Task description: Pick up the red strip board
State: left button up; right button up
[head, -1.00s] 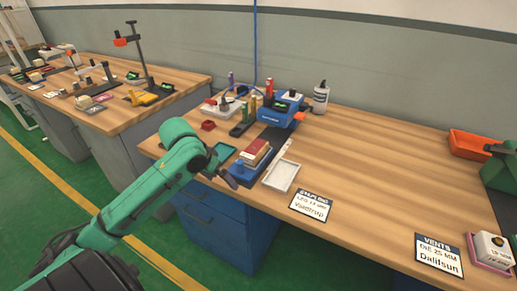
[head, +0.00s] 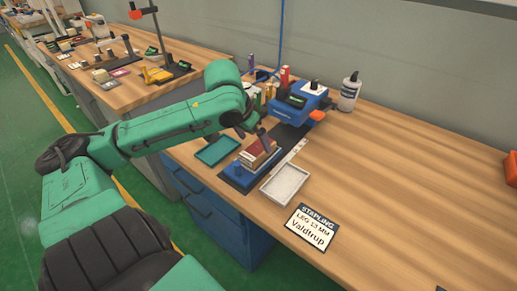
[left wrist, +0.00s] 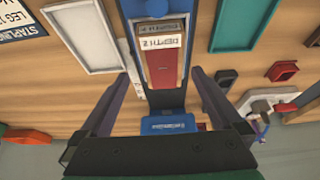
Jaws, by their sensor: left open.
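The red strip board (head: 258,148) lies in a blue fixture (head: 232,177) on the wooden bench, with a pale tan block at its front. My right gripper is not seen.
A white tray (head: 284,186) stands right of the fixture and a teal tray (head: 217,151) left. A blue stapling machine (head: 298,104) stands behind, with a bottle (head: 349,91) beside it. A sign (head: 304,226) lies in front.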

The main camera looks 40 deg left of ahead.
aim_at(257, 148)
pick_arm(q)
jog(key=x, duration=0.3)
jog(key=b+x, duration=0.1)
jog(key=x, duration=0.1)
jog(key=shift+a, duration=0.25)
jog(key=c, duration=1.4)
